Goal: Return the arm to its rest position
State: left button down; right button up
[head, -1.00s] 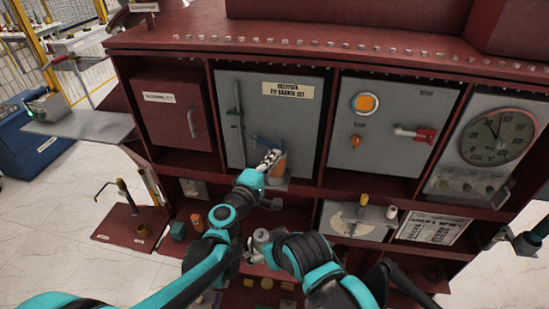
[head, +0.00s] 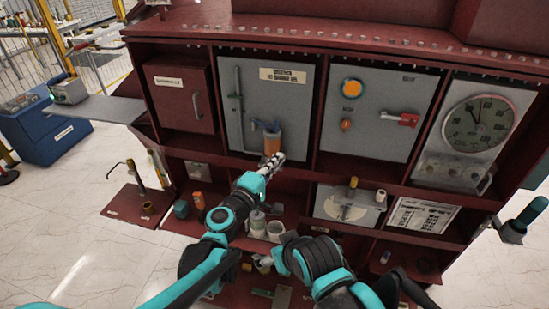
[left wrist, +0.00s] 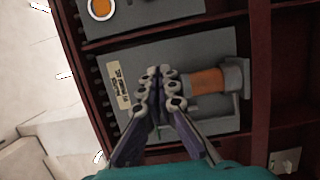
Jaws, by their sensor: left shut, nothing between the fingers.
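My left gripper (head: 276,158) is in front of the cabinet, at the lower edge of the middle-left grey panel (head: 290,105). Its fingers are closed together with nothing held. An orange cylinder (head: 272,139) on that panel shows just above the fingertips. In the left wrist view, the closed fingers (left wrist: 160,75) point at the panel, with the orange cylinder (left wrist: 208,82) to their right. They overlap the panel in the picture; whether they touch it cannot be told.
The dark red cabinet (head: 410,189) fills the middle, with a red-handled switch (head: 402,119) and a round gauge (head: 479,124). Small containers (head: 276,230) stand on the shelf below my left gripper.

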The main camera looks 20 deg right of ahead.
pick_arm(q)
jog(key=shift+s, duration=0.15)
jog(key=s+a+f+m+g+y+b, duration=0.1)
jog(key=s+a+f+y, duration=0.3)
jog(key=a, duration=1)
jog(key=s+a+f+m+g+y+b, duration=0.1)
jog(key=s+a+f+m+y+b, duration=0.3)
jog(key=s+a+f, duration=0.5)
jog(key=s+a+f+m+g+y+b, duration=0.1)
jog(key=s+a+f+y, duration=0.5)
jog(key=a, duration=1.4)
jog(key=shift+s+a+f+m+g+b, duration=0.2)
jog(key=shift+f+m+g+b, duration=0.15)
jog(key=shift+m+b, duration=0.55)
jog(key=shift+w, duration=0.1)
